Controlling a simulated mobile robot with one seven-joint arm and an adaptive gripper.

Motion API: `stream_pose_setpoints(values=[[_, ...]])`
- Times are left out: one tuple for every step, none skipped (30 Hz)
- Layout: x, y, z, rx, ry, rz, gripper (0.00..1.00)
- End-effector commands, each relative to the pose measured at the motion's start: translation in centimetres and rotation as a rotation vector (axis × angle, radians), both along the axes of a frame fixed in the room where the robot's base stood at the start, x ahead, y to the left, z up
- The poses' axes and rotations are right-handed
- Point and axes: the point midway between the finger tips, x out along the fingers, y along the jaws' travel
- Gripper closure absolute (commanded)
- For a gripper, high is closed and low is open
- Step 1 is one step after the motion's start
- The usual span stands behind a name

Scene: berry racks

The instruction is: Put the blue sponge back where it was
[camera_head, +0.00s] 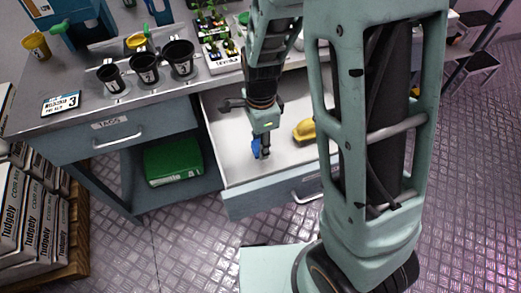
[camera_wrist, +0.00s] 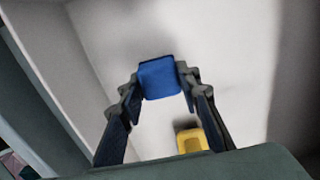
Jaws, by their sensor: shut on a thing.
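The blue sponge (camera_wrist: 159,81) is held between the two fingers of my gripper (camera_wrist: 160,84) in the wrist view. In the head view my gripper (camera_head: 262,150) points down into an open white drawer (camera_head: 225,168), and the blue sponge (camera_head: 255,147) shows at the fingertips. The sponge is over the left part of the drawer. I cannot tell whether it touches the drawer floor. My gripper hides part of it in the head view.
A yellow object (camera_head: 304,131) lies in the drawer right of my gripper; it also shows in the wrist view (camera_wrist: 191,139). Black cups (camera_head: 181,57) stand on the counter (camera_head: 75,115) above. A closed drawer labelled TAGS (camera_head: 120,137) is at left. A green box (camera_head: 172,163) sits on the shelf below.

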Motion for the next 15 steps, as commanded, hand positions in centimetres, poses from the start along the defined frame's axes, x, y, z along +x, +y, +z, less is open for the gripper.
stream_pose_setpoints(values=[[-0.1, 0.1, -1.1, -0.001, 0.004, 0.000, 0.88], [-0.1, 0.0, -1.6, -0.001, 0.004, 0.000, 0.88], [-0.1, 0.0, -2.3, -0.001, 0.005, -0.001, 0.88], [-0.1, 0.0, -2.7, -0.001, 0.004, 0.000, 0.88], [-0.1, 0.0, -3.0, -0.001, 0.003, 0.000, 0.88], [-0.1, 0.0, -3.2, -0.001, 0.003, 0.000, 0.88], [-0.1, 0.0, -3.2, -0.001, 0.002, 0.001, 0.88], [0.0, 0.0, -3.2, 0.000, 0.001, 0.001, 0.88], [0.0, 0.0, -3.1, 0.000, 0.001, 0.001, 0.88], [0.0, 0.0, -3.1, 0.000, 0.001, 0.001, 0.88], [0.0, 0.0, -3.1, 0.000, 0.001, 0.001, 0.88], [0.0, 0.0, -3.1, 0.000, 0.001, 0.001, 0.88], [0.0, 0.0, -3.1, 0.000, 0.001, 0.001, 0.88], [0.0, 0.0, -3.2, 0.000, 0.001, 0.001, 0.88], [0.0, 0.0, -3.3, 0.000, 0.001, 0.001, 0.88]])
